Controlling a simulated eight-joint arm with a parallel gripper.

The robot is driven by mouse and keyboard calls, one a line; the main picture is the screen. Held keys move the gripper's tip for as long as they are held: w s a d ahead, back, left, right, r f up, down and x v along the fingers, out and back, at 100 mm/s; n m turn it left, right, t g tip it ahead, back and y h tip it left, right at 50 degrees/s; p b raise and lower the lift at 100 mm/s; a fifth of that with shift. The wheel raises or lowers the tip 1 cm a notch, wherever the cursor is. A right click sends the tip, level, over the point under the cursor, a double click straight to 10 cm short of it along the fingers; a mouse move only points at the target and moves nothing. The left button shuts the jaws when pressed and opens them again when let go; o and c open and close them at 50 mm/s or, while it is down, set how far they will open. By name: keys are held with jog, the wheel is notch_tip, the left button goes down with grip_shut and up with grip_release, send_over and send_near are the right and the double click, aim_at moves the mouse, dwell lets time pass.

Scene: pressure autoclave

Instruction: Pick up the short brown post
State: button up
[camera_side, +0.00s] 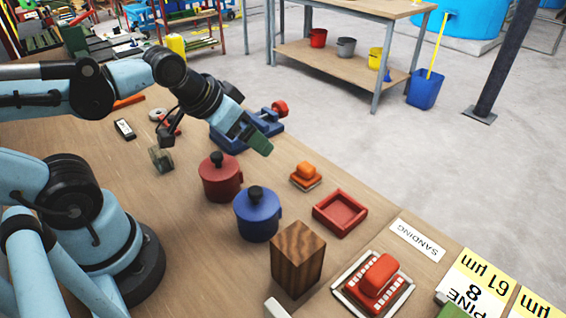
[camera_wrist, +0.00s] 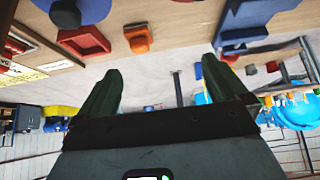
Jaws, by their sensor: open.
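A short brown wooden post (camera_side: 298,260) with a square section stands upright on the table in the side view, in front of the blue pot. I do not see the post in the wrist view. My gripper (camera_side: 258,142) is in the air above the far part of the table, well behind the post and apart from it. In the wrist view its two green fingers (camera_wrist: 160,72) are spread with nothing between them. My gripper is open and empty.
A blue pot (camera_side: 257,217) and red pot (camera_side: 220,180) stand behind the post. A red tray (camera_side: 340,213), an orange-handled block (camera_side: 306,174) and a red-handled brush in a tray (camera_side: 375,280) lie to the right. A blue vise (camera_side: 230,138) sits near my gripper.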

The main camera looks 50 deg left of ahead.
notch_tip(320, 180, up, 5)
jog(key=s+d+n+g+h, duration=0.2)
jog(key=s+d+n+h, duration=0.3)
jog(key=n, duration=0.5)
jog(key=s+d+n+g+h, duration=0.3)
jog(key=n+h, duration=0.4)
jog(key=n, duration=0.3)
send_near(294, 238)
jog(key=shift+f+x, duration=0.25)
jog(key=shift+x, duration=3.9)
jog(key=shift+d+r, duration=0.1)
jog(key=shift+r, duration=0.1)
jog(key=shift+c, duration=0.5)
